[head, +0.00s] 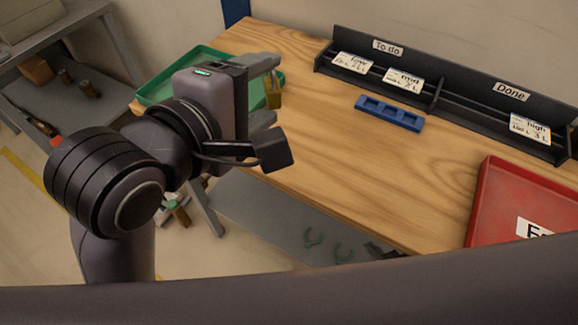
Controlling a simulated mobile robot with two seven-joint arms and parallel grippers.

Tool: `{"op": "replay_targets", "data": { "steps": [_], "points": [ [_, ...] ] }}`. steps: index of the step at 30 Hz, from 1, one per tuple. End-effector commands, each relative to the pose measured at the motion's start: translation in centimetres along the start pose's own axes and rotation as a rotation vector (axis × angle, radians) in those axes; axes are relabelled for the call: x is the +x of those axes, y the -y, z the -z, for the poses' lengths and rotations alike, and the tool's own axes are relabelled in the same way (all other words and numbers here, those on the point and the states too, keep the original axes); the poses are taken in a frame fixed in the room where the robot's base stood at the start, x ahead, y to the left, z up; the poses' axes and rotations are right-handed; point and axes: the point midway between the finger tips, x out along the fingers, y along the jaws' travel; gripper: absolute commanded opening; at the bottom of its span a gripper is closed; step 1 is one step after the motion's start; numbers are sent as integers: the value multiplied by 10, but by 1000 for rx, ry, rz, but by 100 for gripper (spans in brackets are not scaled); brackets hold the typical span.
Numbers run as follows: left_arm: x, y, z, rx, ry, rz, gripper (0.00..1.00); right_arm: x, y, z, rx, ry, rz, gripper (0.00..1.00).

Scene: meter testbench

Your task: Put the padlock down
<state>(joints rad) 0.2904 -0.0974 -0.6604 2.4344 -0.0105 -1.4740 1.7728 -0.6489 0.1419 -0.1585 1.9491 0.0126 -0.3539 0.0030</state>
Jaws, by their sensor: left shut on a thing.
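My left gripper (267,92) is at the left end of the wooden table, by the right side of a green tray (205,58). It is shut on a small brass-coloured padlock (273,97), which shows between its grey fingers. The arm and wrist hide part of the padlock and much of the tray. I cannot tell whether the padlock touches the tray or the table. My right gripper is not in view.
A blue slotted block (390,113) lies on the wooden table (340,165). Behind it stands a black card rack (440,90) labelled "To do" and "Done". A red tray (487,190) is at the right. The table's middle is clear.

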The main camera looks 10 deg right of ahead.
Motion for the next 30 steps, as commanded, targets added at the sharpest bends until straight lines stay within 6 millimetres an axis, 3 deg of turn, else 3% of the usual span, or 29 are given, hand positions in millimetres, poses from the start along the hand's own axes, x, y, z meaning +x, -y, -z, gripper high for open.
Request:
{"op": "replay_targets", "data": {
  "steps": [5, 15, 21, 30],
  "points": [
    [3, 9, -2, 5, 7, 3, 34, 3, 0, -4, 0, 0, 0, 0],
    [30, 94, 6, 7, 6, 7, 34, 19, 0, -26, 0, 0, 1, 0],
    [44, 135, 10, 5, 6, 5, 34, 25, 1, -34, 1, 1, 1, 0],
    [54, 163, 12, 4, 7, 3, 34, 29, 1, -39, 4, 2, 2, 0]
  ]
}}
